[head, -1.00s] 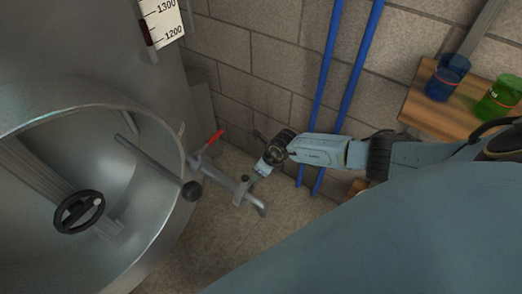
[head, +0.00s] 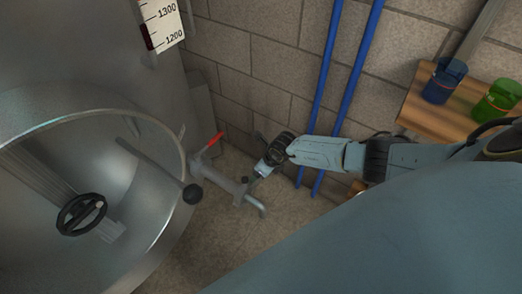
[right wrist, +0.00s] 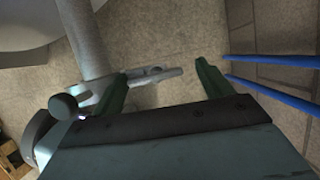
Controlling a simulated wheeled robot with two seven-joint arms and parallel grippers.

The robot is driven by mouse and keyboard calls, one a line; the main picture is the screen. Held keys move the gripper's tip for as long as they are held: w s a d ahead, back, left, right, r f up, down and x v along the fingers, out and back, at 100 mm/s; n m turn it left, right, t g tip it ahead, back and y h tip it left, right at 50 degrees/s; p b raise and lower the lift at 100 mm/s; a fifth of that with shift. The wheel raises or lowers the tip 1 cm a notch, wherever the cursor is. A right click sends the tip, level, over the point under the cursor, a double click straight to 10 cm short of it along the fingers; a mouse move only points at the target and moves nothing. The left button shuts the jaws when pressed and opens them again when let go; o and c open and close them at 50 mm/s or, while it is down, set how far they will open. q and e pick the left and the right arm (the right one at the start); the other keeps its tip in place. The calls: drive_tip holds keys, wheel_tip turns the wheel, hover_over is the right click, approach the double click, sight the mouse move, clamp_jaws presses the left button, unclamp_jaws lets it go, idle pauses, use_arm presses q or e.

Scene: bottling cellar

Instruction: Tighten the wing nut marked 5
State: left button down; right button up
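A grey outlet pipe (head: 222,178) with a red valve handle (head: 215,140) sticks out from the steel tank and ends in a bent spout (head: 262,208). My right gripper (head: 248,183) is at the pipe's outer end, close to the fitting there. In the right wrist view, the gripper (right wrist: 160,72) has its two green fingers wide apart. A grey winged piece (right wrist: 155,76) on the pipe end reaches in between them from the left finger's side; I cannot tell whether it touches a finger. No number 5 is readable. My left gripper is not in view.
The tank's round opening (head: 160,245) with a dark handwheel (head: 80,213) and a ball-ended lever (head: 160,172) is at left. Blue pipes (head: 325,95) run up the brick wall. A wooden shelf (head: 425,118) holds a blue cup (head: 441,84) and a green cup (head: 496,101).

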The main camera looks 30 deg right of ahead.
drive_tip(key=shift+s+a+f, duration=0.15)
drive_tip(key=shift+s+a, duration=0.05)
drive_tip(key=shift+a, duration=0.4)
drive_tip(key=shift+s+r+p, duration=0.2)
drive_tip(key=shift+r+p, duration=0.5)
drive_tip(key=shift+p, duration=0.15)
drive_tip(key=d+p+v, duration=0.1)
drive_tip(key=p+v, duration=0.5)
drive_tip(key=v, duration=0.1)
drive_tip(key=shift+w, duration=0.2)
